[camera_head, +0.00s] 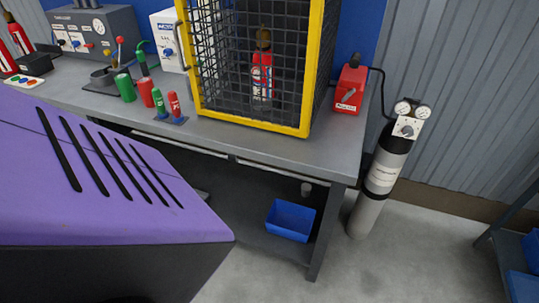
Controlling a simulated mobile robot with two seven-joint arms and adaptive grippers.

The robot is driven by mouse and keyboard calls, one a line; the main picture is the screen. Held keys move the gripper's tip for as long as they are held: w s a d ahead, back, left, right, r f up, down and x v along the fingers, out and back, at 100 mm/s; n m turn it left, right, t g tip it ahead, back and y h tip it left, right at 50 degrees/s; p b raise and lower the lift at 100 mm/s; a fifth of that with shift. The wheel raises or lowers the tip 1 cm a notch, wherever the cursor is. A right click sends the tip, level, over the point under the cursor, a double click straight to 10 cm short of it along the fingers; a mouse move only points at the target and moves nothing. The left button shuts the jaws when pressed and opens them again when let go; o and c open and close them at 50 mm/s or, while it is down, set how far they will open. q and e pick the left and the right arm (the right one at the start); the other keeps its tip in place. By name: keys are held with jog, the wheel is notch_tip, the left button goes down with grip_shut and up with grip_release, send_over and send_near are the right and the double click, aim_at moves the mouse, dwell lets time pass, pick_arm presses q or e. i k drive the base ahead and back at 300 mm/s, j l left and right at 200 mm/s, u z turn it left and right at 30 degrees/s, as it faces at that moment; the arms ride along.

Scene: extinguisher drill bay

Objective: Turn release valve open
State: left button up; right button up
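No part is clearly marked as the release valve at this size. A grey and black gas cylinder (382,178) stands upright on the floor beside the bench's right end. On its top is a white valve block (407,128) with a dark knob and two round gauges. A black hose runs from it to a red box (349,90) with a grey lever on the bench. A grey control panel (95,32) with several coloured knobs stands at the back left. Whether any valve is open or shut I cannot tell. Neither of my grippers is in view.
A yellow-framed mesh cage (302,131) holding a red extinguisher (262,80) stands on the grey bench (290,152). Red and green cylinders (146,92) stand left of the cage. A blue bin (290,221) sits beneath the bench. Floor (420,260) right of the bench is clear.

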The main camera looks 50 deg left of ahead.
aim_at(349, 93)
jog(key=i+j+u, duration=0.1)
jog(key=u, duration=0.25)
jog(key=i+j+u, duration=0.1)
jog(key=u, duration=0.3)
jog(key=i+u, duration=0.35)
jog(key=k, duration=0.15)
